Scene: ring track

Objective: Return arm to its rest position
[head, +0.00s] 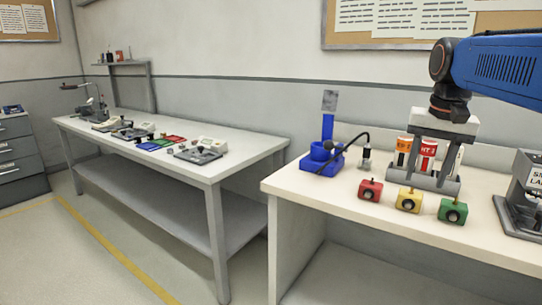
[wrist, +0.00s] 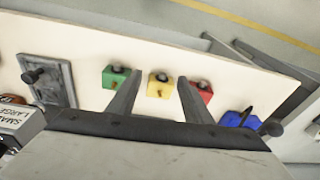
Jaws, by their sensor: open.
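My blue arm (head: 505,70) reaches in from the upper right in the head view. My gripper (head: 428,180) points down over the right bench, in front of a grey rack with labelled containers. Its two grey fingers are apart, with nothing held between them. In the wrist view my gripper (wrist: 159,78) is open too, and the yellow box (wrist: 159,84) shows between the fingertips. The green box (wrist: 116,77) appears by the left finger and the red box (wrist: 202,90) by the right finger, partly hidden.
The right bench (head: 290,180) also bears a blue stand (head: 322,162) with a black cable and a grey device (head: 522,200) at the right edge. The container with a red label (head: 427,150) is partly covered by my gripper. A second table (head: 255,146) stands left, past a gap.

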